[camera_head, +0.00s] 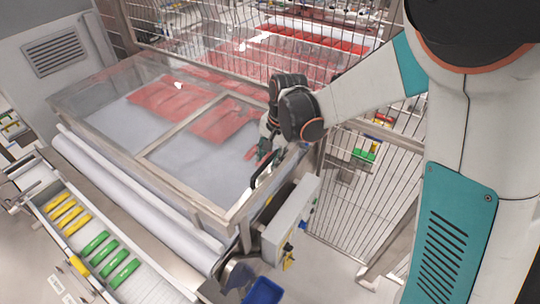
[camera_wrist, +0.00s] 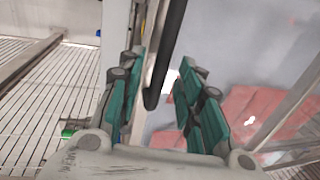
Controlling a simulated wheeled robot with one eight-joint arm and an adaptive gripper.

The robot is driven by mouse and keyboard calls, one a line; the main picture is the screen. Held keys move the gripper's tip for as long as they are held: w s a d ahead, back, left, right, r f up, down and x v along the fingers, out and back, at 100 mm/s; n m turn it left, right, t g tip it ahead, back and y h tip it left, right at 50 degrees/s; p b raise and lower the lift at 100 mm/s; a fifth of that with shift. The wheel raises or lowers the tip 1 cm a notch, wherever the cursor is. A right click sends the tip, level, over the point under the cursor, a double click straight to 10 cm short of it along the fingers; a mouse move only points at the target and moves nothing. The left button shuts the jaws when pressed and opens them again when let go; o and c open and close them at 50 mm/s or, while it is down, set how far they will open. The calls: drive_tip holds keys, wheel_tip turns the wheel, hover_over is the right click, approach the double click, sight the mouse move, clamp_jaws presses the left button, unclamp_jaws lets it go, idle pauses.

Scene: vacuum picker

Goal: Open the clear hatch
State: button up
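The clear hatch (camera_head: 183,142) is a see-through panel in a metal frame over the machine's white bed, and it looks closed. Its black bar handle (camera_head: 264,170) is on the frame's right side. My gripper (camera_head: 264,152) is at this handle. In the wrist view, my gripper (camera_wrist: 163,77) is open, with teal pads on both sides of the black handle (camera_wrist: 164,60). The handle runs between the fingers, and gaps show beside it, so it does not look clamped. Part of the handle is hidden by my gripper in the head view.
Red packs (camera_head: 172,97) lie under the clear cover. A grey control box (camera_head: 290,220) stands just right of the handle. Wire fencing (camera_head: 365,195) is at the right and back. A conveyor with yellow and green items (camera_head: 95,243) runs at lower left.

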drive_tip(key=shift+f, duration=0.1)
clamp_jaws()
